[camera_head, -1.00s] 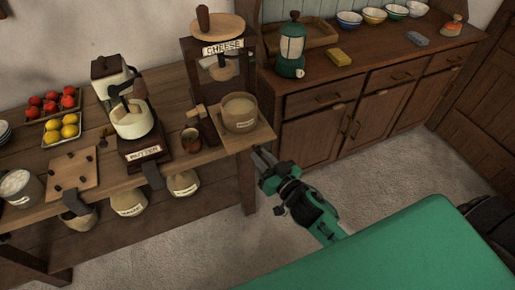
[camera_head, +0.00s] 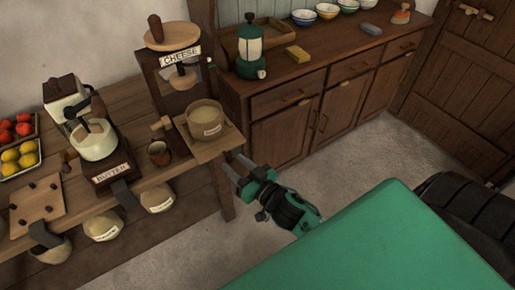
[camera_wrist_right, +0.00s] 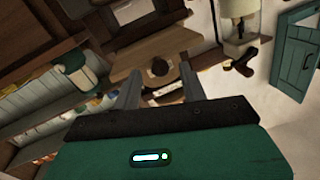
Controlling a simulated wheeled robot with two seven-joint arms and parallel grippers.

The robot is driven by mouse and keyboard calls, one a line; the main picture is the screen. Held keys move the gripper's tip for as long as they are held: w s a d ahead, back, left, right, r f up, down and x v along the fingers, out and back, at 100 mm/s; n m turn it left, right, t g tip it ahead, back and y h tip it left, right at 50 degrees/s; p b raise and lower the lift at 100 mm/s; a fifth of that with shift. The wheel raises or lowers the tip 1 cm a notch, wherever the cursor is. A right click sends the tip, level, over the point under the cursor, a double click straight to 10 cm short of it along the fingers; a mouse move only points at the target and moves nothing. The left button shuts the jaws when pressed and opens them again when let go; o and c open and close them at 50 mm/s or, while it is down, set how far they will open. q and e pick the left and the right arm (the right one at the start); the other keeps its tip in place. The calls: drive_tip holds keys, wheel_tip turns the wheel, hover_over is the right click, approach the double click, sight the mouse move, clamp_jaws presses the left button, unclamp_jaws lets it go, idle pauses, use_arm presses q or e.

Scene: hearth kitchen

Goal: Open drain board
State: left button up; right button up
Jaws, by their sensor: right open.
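A flat pale wooden board (camera_head: 228,145) lies under a tan pot (camera_head: 205,119) at the foot of the cheese press (camera_head: 178,75), at the table's right end. It may be the drain board, but no label says so. My right gripper (camera_head: 236,170) is open and empty, just off the table's right front corner, close to the board's front edge. In the right wrist view, its two fingers (camera_wrist_right: 161,88) are spread, with a wooden surface (camera_wrist_right: 165,45) beyond them. The left gripper is not in view.
The butter churn (camera_head: 98,140), a small brown cup (camera_head: 159,152) and a pegged board (camera_head: 37,208) stand on the table (camera_head: 150,180). A wooden sideboard (camera_head: 290,135) stands behind. The grey floor (camera_head: 370,160) between sideboard and my base is clear.

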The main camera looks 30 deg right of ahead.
use_arm(q)
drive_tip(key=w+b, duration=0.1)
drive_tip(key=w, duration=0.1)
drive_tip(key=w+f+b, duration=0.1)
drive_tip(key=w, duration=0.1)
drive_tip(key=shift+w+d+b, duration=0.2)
drive_tip(key=shift+b, duration=0.15)
use_arm(e)
drive_tip(key=v, duration=1.2)
drive_tip(key=shift+s, duration=0.3)
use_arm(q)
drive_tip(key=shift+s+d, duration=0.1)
use_arm(e)
drive_tip(key=shift+d, duration=0.1)
